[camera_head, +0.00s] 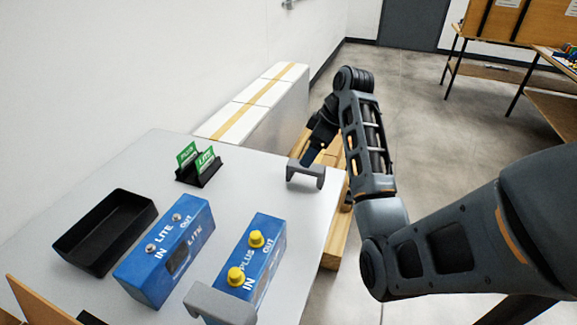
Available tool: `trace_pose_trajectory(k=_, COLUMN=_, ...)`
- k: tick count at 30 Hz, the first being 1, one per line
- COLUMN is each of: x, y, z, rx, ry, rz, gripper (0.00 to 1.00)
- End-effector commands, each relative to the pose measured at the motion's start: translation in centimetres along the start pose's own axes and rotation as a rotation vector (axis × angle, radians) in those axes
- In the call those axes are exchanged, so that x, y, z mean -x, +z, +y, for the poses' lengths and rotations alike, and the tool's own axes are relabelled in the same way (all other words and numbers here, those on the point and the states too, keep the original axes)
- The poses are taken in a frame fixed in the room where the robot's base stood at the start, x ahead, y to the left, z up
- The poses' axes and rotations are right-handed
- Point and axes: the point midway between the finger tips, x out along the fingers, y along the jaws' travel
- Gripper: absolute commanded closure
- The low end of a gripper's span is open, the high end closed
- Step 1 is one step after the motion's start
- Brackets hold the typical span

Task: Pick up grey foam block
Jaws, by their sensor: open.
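A grey U-shaped foam block (313,171) stands near the far right edge of the white table, its legs pointing down. My gripper (308,158) reaches down from above and behind to the top of this block. The dark fingers are small here and partly merge with the block, so I cannot tell whether they touch it. The gripper is open. A second grey block of similar shape (218,303) is at the bottom of the view, by the blue PLUS box (262,262).
A blue LITE box (150,274) and an empty black tray (78,259) are at the left of the table (245,190). A black holder with green cards (198,176) stands at the back. White cartons (240,115) and wooden pallets (336,243) lie beyond the edges.

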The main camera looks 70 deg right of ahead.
Motion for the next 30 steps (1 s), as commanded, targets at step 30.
trace_pose_trajectory(k=30, x=-7.8, y=1.1, z=0.0, rx=0.000, ry=0.001, rz=0.000, gripper=0.29)
